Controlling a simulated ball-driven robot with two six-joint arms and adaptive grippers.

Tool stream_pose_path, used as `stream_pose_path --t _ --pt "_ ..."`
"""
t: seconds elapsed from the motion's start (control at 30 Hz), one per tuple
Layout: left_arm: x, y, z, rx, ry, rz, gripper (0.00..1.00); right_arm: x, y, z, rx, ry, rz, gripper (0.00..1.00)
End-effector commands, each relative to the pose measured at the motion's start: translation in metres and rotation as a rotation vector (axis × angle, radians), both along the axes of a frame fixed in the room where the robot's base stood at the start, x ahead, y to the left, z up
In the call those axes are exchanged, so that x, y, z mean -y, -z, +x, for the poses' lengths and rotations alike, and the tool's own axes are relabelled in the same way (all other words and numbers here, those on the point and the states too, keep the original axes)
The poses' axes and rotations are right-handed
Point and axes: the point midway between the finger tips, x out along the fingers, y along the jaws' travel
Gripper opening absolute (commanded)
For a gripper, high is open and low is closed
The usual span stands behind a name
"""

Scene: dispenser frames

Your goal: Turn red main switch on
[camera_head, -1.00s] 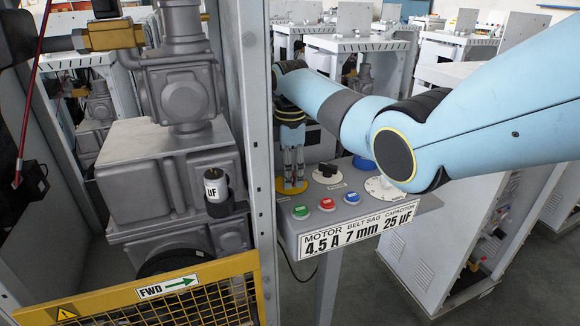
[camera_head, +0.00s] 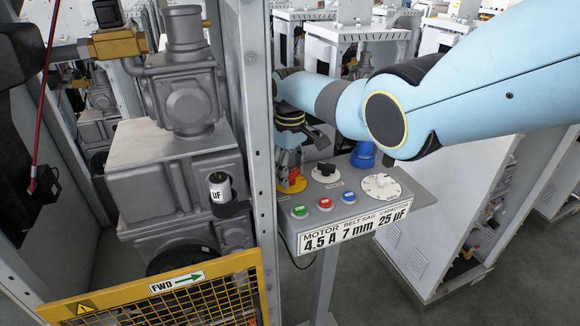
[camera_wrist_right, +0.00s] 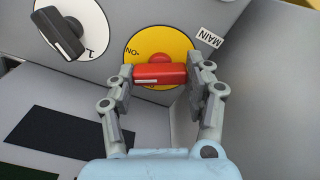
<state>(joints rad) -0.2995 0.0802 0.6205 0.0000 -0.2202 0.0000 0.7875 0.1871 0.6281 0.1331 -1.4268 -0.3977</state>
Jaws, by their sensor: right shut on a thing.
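The red main switch handle (camera_wrist_right: 160,75) sits on a round yellow plate (camera_wrist_right: 155,42) beside the MAIN label (camera_wrist_right: 209,38) in the right wrist view. The letters "NO" show on the plate's left side. My right gripper (camera_wrist_right: 161,76) has one finger at each end of the handle and is shut on it. In the head view the yellow plate (camera_head: 297,186) shows at the panel's left end, with my right gripper (camera_head: 290,160) over it and part of the red handle visible. My left gripper is not in view.
The control panel also has a black knob (camera_head: 324,170), a green button (camera_head: 300,211), a red button (camera_head: 325,203), a blue button (camera_head: 348,197) and a white dial (camera_head: 381,187). A grey post (camera_head: 255,150) and yellow mesh guard (camera_head: 170,295) stand left of it.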

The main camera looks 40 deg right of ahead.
Motion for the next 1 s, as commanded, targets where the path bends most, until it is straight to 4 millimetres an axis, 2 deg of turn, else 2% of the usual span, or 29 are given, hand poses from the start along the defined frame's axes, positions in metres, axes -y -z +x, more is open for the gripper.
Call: stream_pose_path --t 0.2,0.5,1.0 --pt "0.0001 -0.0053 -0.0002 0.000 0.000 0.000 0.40 0.0008 -0.0018 0.0008 0.002 0.192 -0.002 0.20" --pt "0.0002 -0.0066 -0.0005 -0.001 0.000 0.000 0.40 0.0008 -0.0012 0.0010 0.003 0.390 -0.002 0.20" --pt "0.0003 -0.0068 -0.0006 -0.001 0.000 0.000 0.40 0.0008 -0.0011 0.0011 0.003 0.498 -0.002 0.20"
